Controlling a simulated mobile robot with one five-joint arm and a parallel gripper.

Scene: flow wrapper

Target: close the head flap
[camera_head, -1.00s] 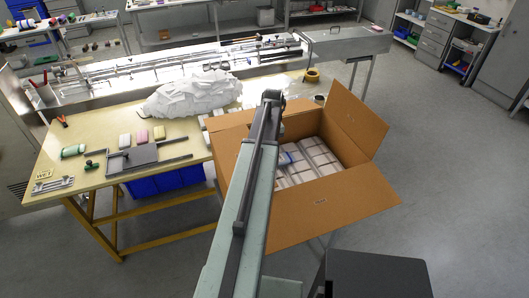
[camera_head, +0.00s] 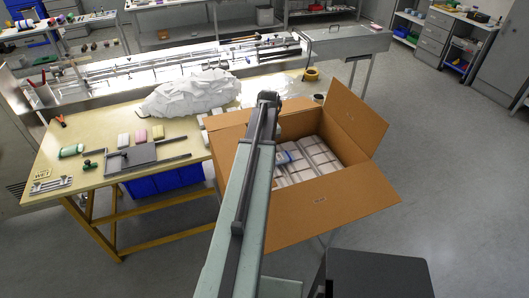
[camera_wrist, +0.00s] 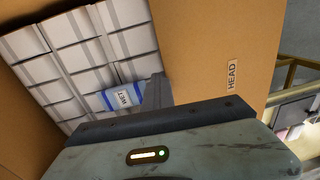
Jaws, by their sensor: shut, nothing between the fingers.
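The head flap (camera_wrist: 215,50) is a brown cardboard flap with a HEAD label, on the right in the wrist view. It stands open, sloping outward from the carton. In the head view the carton's left flap (camera_head: 228,138) faces the table and is partly behind my arm. The carton (camera_head: 350,153) is open on top and holds rows of white packs (camera_wrist: 75,55). My gripper (camera_wrist: 156,88) is shut and empty. In the wrist view it shows over the packs, beside the flap's inner side; I cannot tell whether it touches. My arm hides its fingers in the head view.
A blue-banded packet (camera_wrist: 122,97) lies on the packs. The carton's far right flap (camera_head: 355,115) and front flap (camera_head: 340,205) stand open. The yellow-framed table (camera_head: 100,170) with tools and a white crumpled sheet (camera_head: 190,95) is to the left.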

